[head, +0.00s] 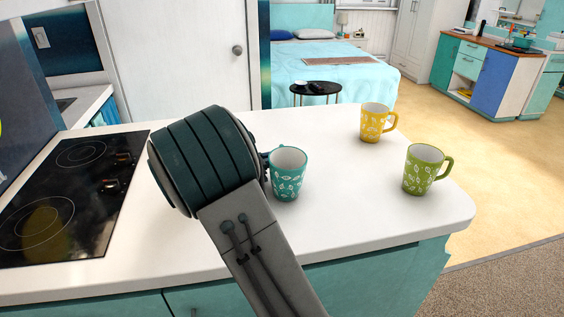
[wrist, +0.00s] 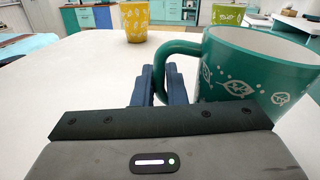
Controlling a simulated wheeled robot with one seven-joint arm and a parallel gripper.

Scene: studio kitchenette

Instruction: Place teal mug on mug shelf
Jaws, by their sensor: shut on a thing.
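The teal mug (head: 287,176) with white leaf prints stands upright on the white counter (head: 330,215), or just above it; I cannot tell which. In the wrist view the teal mug (wrist: 262,80) fills the right side, its handle pointing left. My gripper (wrist: 170,82) is shut on the mug's handle, with its blue fingers around the handle's lower part. In the head view my arm hides most of the gripper, which lies left of the mug. I cannot identify a mug shelf in either view.
A yellow mug (head: 376,122) and a green mug (head: 424,169) stand to the right on the counter. A black cooktop (head: 70,200) is at the left. The counter's right edge drops to the floor. A bed (head: 325,65) and a small black table (head: 315,90) are beyond.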

